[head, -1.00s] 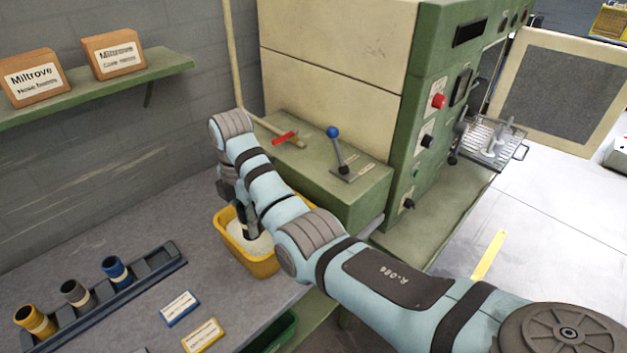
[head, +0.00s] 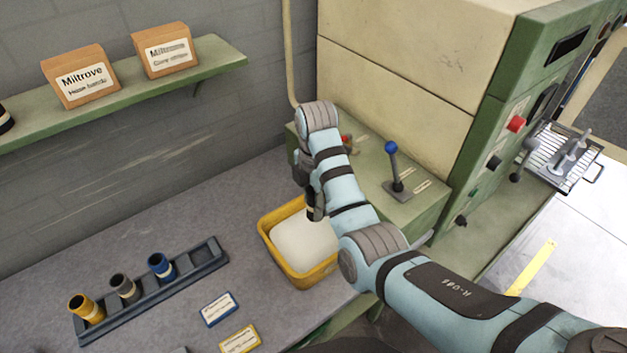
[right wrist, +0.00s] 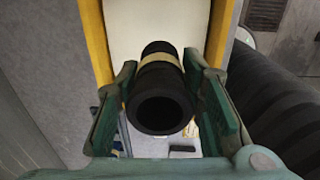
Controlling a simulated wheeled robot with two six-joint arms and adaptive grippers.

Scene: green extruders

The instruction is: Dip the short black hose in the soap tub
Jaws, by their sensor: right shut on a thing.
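The yellow soap tub (head: 265,238), filled with white soap (head: 303,240), stands on the grey bench. My right gripper (right wrist: 163,88) is shut on the short black hose (right wrist: 160,105), which has a tan band around it. In the head view, the hose (head: 315,207) shows as a small dark piece at the tub's far right side, partly hidden by my wrist and arm. In the right wrist view, the tub's yellow walls (right wrist: 97,40) and white soap lie beyond the hose. I cannot tell whether the hose touches the soap. My left gripper is not in view.
A dark rack (head: 205,262) holding yellow, grey and blue short hoses stands left of the tub. Two label cards (head: 218,308) lie in front. The green machine (head: 400,205) with a blue-knobbed lever (head: 394,165) stands right behind the tub. A shelf (head: 120,100) carries boxes.

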